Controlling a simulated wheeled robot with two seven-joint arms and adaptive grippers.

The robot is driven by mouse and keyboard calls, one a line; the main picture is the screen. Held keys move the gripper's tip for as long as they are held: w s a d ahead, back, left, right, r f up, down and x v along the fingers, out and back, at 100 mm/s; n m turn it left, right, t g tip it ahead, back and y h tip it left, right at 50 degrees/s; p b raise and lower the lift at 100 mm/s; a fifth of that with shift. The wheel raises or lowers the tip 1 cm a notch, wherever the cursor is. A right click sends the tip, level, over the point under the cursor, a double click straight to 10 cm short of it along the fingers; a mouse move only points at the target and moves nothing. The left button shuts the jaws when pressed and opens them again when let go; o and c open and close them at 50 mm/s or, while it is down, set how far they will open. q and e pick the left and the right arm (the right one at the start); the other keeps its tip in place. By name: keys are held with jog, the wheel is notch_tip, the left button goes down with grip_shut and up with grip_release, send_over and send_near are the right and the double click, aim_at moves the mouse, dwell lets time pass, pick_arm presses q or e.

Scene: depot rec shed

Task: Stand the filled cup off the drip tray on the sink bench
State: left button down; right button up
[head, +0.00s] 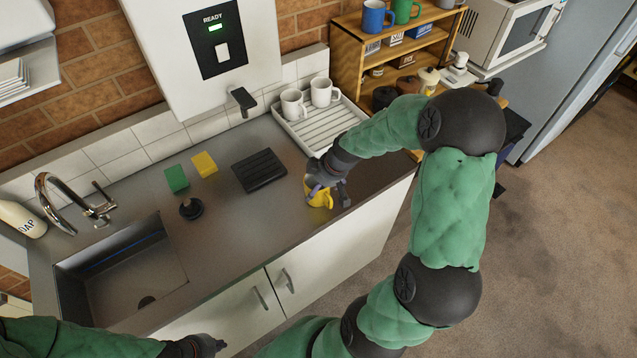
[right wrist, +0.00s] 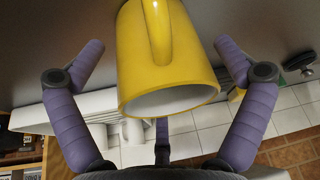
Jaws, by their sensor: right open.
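The yellow cup (head: 319,199) stands on the grey sink bench (head: 235,220) near its front edge, off the black drip tray (head: 259,171) and to its right. In the right wrist view the cup (right wrist: 168,60) shows its handle and pale inside; I cannot tell what it holds. My right gripper (head: 326,188) is open around the cup. In its wrist view the purple fingers (right wrist: 160,50) stand on either side with gaps. My left gripper (head: 213,346) is at the bottom edge of the head view, low and empty-looking; its fingers are too small to read.
A white dispenser (head: 202,50) with a lit READY panel hangs behind the drip tray. Two white mugs (head: 293,104) stand on a white ribbed rack (head: 335,125). A green block (head: 177,178), a yellow block (head: 204,164) and a dark plug (head: 191,208) lie left of the tray, near the sink (head: 125,270).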

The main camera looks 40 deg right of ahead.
pick_arm(q)
jog(key=shift+r, duration=0.1)
pick_arm(e)
jog(key=shift+r, duration=0.1)
jog(key=shift+r, duration=0.25)
pick_arm(q)
jog(key=shift+r+p, duration=0.9)
jog(key=shift+p, duration=0.1)
pick_arm(e)
jog(key=v, duration=1.1)
jog(key=shift+s+r, duration=0.25)
jog(key=shift+s, duration=0.05)
pick_arm(q)
jog(key=shift+s, duration=0.1)
pick_arm(e)
jog(key=shift+f, duration=0.1)
